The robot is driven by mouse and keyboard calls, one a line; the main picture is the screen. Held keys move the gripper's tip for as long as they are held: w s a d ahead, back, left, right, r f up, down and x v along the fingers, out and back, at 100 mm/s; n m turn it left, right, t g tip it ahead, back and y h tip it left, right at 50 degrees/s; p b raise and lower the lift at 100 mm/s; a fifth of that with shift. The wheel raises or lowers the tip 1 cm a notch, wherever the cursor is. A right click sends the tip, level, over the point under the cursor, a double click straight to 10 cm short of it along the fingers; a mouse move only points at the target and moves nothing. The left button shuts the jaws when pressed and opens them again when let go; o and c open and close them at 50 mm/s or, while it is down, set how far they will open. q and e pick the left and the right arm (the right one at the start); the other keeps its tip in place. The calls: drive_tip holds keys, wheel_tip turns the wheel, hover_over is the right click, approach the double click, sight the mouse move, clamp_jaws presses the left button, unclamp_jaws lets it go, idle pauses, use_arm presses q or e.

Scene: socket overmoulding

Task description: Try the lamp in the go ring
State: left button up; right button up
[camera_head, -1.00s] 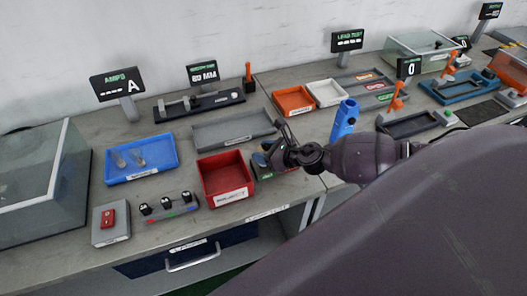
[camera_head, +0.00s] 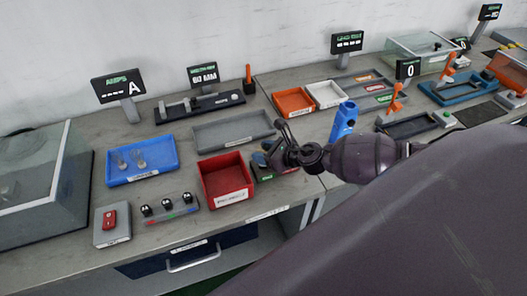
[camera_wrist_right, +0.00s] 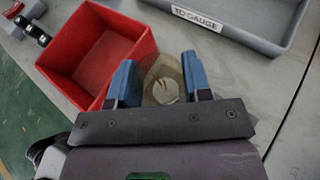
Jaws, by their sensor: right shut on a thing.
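My right gripper (camera_head: 262,159) is low over the bench, just right of the red bin. In the right wrist view its blue fingers (camera_wrist_right: 158,80) are shut on a clear, round lamp (camera_wrist_right: 163,76), seen end-on. Two more clear lamps (camera_head: 138,160) stand in the blue tray (camera_head: 152,175). My left gripper is not in view.
The red bin (camera_head: 226,180) is close beside my gripper; a grey tray (camera_head: 234,130) lies behind. A blue upright holder (camera_head: 344,120) stands to the right. A block with several black knobs (camera_head: 170,208) and a red switch box (camera_head: 111,224) are at the front left.

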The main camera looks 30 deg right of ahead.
idle(0.7)
idle(0.6)
drive_tip(key=shift+f, duration=0.45)
idle(0.3)
drive_tip(key=shift+r, duration=0.1)
idle(0.7)
drive_tip(key=shift+r, duration=0.1)
drive_tip(key=shift+r+p, duration=0.25)
drive_tip(key=shift+p, duration=0.1)
